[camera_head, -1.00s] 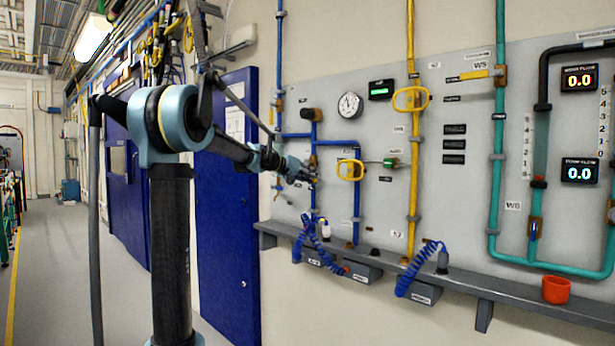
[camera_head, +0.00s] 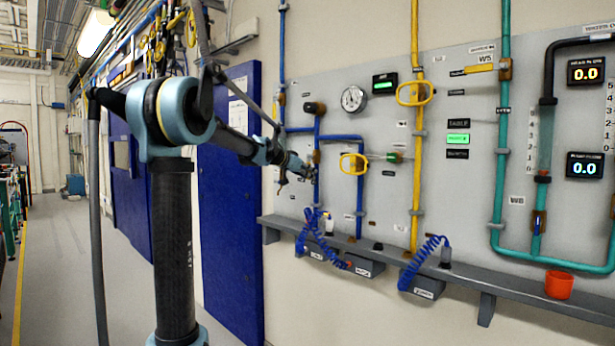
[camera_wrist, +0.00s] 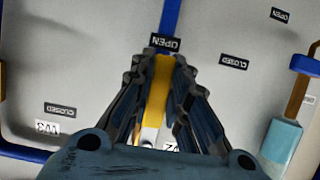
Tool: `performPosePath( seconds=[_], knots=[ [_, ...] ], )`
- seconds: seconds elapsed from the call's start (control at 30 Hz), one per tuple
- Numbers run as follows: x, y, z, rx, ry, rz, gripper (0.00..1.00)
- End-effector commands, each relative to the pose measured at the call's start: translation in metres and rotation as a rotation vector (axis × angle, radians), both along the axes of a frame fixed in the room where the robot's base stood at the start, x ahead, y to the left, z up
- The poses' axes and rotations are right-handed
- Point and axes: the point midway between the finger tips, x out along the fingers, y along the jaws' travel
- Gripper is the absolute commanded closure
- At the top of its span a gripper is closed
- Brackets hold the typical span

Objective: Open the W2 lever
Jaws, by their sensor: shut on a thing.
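In the wrist view my gripper (camera_wrist: 157,66) is shut around a yellow lever (camera_wrist: 158,88), with one finger on each side. The lever lies in line with a blue pipe (camera_wrist: 172,15), its far end just by a black OPEN label (camera_wrist: 165,42). A white tag (camera_wrist: 172,147) below is partly hidden by my gripper; what shows of it looks like "V2" or "W2". In the head view my gripper (camera_head: 313,175) is at the blue pipework (camera_head: 318,150) on the grey panel, and the lever cannot be made out there.
A yellow-handled valve (camera_head: 352,163) is close to the right of my gripper. A grey ledge (camera_head: 385,250) with blue coiled hoses (camera_head: 312,230) runs below. A green-lit sign (camera_head: 458,138) is on the panel. Blue doors (camera_head: 228,215) stand to the left; the floor there (camera_head: 75,260) is clear.

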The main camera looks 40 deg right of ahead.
Motion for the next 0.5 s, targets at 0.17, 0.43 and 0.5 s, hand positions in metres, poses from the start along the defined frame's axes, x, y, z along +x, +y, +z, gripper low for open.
performPosePath(
  seconds=[0.17, 0.43, 0.5],
  knots=[
    [0.0023, 0.0014, -0.0022, 0.004, -0.018, 0.001, 1.0],
    [0.0034, 0.0016, -0.0019, 0.004, -0.019, 0.003, 1.0],
    [0.0036, 0.0016, -0.0019, 0.004, -0.018, 0.003, 0.78]
  ],
)
